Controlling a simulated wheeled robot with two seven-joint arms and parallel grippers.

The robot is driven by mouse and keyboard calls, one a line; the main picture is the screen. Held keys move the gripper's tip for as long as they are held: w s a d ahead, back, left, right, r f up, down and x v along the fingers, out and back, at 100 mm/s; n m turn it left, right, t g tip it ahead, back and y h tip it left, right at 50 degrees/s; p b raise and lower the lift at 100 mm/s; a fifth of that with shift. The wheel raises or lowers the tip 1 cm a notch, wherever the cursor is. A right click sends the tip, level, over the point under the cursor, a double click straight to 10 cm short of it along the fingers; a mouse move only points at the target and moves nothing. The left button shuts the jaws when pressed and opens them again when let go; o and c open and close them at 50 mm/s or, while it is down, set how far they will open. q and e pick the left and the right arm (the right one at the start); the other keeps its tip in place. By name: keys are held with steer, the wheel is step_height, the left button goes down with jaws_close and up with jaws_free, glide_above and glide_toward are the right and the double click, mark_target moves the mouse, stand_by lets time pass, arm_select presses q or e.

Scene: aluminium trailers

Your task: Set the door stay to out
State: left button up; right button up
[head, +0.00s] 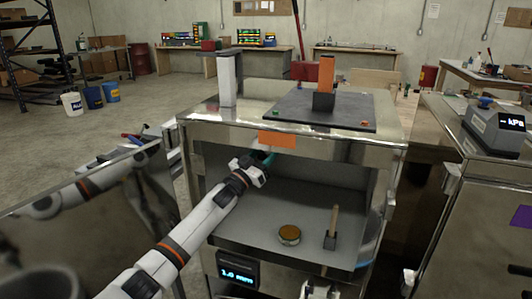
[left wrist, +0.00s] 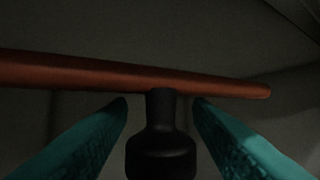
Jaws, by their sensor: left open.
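My left gripper (head: 267,158) reaches into the upper part of the open metal cabinet (head: 300,86), just below an orange plate (head: 277,140) on its front edge. In the left wrist view its two teal fingers (left wrist: 160,101) are open, one on each side of a black, bottle-shaped knob (left wrist: 161,145). A gap shows between the knob and each finger. A red-brown bar (left wrist: 100,75) runs across behind the knob. I cannot tell for certain whether the bar and knob are the door stay.
A round tin (head: 289,235) and an upright handle (head: 332,227) stand on the cabinet's lower shelf (head: 260,222). A dark plate (head: 300,112) and a post (head: 229,80) are on its top. A kPa gauge (head: 498,130) stands on the right-hand unit.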

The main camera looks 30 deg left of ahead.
arm_select(q)
jaws_close()
steer(key=shift+s, duration=0.1)
